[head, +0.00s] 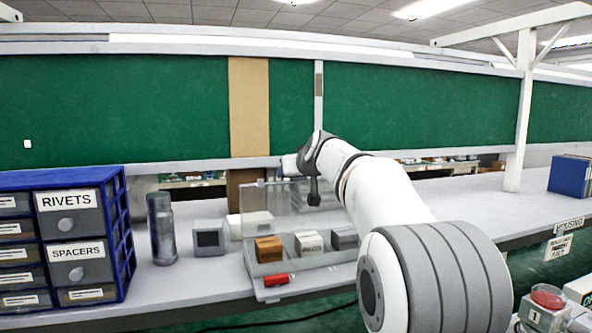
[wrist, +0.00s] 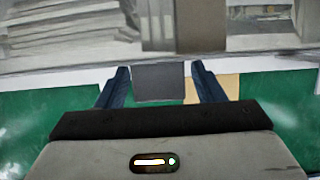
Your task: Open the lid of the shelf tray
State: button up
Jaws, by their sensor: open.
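The shelf tray (head: 318,268) is a grey tray on the bench, left of my arm in the head view. A clear panel, which looks like its lid (head: 287,200), stands raised at the tray's back. Small boxes sit in the tray: a brown one (head: 268,249), a white one (head: 308,243) and a grey one partly behind my arm. My gripper (wrist: 157,70) is open, its two dark fingers apart in the wrist view. A dark grey block or panel (wrist: 160,84) shows between them; I cannot tell whether they touch it. In the head view my wrist is above the tray near the raised panel.
A red item (head: 277,279) lies at the tray's front. Left are a grey box (head: 209,238), a dark cylinder (head: 162,229) and a blue drawer cabinet (head: 122,235). A blue binder-like box (head: 569,176) is far right. The bench right of my arm is mostly clear.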

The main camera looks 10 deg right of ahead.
jog(key=shift+c, duration=0.5)
grip_shut()
jog(key=s+b, duration=0.3)
jog(key=shift+d+r, duration=0.15)
dwell(0.3)
jog(key=shift+c, duration=1.8)
grip_release()
jog(key=o, duration=0.3)
jog(key=shift+s+r, duration=0.1)
jog(key=shift+s, duration=0.15)
jog(key=shift+o, duration=0.8)
jog(key=shift+w, duration=0.15)
